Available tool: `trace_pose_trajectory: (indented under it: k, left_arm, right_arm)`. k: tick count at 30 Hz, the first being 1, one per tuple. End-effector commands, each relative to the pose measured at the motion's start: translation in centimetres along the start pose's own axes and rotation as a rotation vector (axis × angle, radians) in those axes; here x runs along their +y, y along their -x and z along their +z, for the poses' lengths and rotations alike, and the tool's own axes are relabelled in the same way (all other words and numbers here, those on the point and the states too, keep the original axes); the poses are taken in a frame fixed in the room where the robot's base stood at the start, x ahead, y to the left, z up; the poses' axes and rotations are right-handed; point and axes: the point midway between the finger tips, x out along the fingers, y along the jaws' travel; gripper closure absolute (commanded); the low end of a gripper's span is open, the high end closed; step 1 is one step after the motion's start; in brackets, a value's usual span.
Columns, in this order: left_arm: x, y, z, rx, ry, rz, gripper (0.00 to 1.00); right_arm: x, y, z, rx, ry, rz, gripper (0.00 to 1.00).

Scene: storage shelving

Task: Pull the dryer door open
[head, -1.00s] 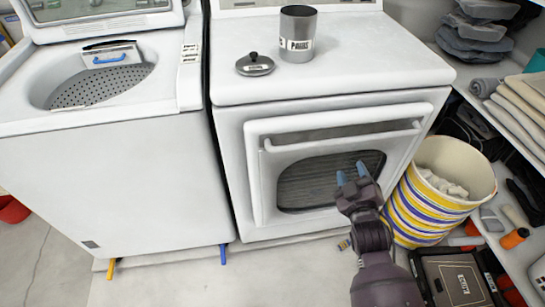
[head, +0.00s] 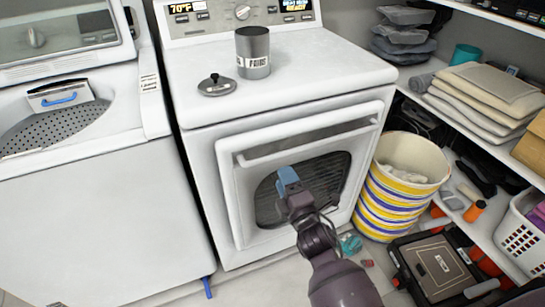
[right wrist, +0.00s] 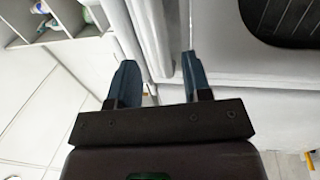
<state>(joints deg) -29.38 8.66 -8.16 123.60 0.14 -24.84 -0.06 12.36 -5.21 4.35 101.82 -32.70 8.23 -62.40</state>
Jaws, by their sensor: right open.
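The white dryer (head: 190,170) stands in the middle of the head view. Its front door (head: 228,190) has a dark oval window and a white bar handle (head: 310,143) across its top. The door looks shut or nearly so; I cannot tell if it is slightly ajar. My right gripper (head: 287,180) is in front of the window, below the handle. In the right wrist view the gripper (right wrist: 162,85) is open, with blue fingers apart and nothing held. Pale strips, perhaps the door's handle or edge, run up beyond the fingers. My left gripper is out of view.
A metal canister (head: 253,52) and its lid (head: 216,85) sit on the dryer top. A striped basket (head: 395,200), a dark case (head: 435,262) and laden shelving (head: 500,55) crowd the right side.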

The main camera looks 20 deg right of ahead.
Motion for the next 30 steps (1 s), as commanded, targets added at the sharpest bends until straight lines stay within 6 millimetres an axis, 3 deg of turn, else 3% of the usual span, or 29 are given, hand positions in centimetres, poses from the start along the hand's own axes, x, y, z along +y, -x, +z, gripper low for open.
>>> trace_pose_trajectory:
  k: [9, 15, 29, 30]
  left_arm:
    - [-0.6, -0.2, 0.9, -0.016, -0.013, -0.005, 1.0]
    - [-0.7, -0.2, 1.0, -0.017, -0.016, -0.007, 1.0]
    - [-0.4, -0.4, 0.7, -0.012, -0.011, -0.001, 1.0]
    - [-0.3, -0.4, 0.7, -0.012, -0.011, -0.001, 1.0]
  right_arm:
    - [-0.1, -4.8, 0.0, 0.0, -0.002, -0.001, 0.55]
    - [-0.2, -6.8, 0.0, 0.0, -0.002, -0.002, 0.55]
    - [-0.1, -7.7, 0.0, -0.001, -0.002, -0.001, 0.55]
    - [-0.1, -7.7, 0.0, -0.001, -0.003, -0.001, 0.61]
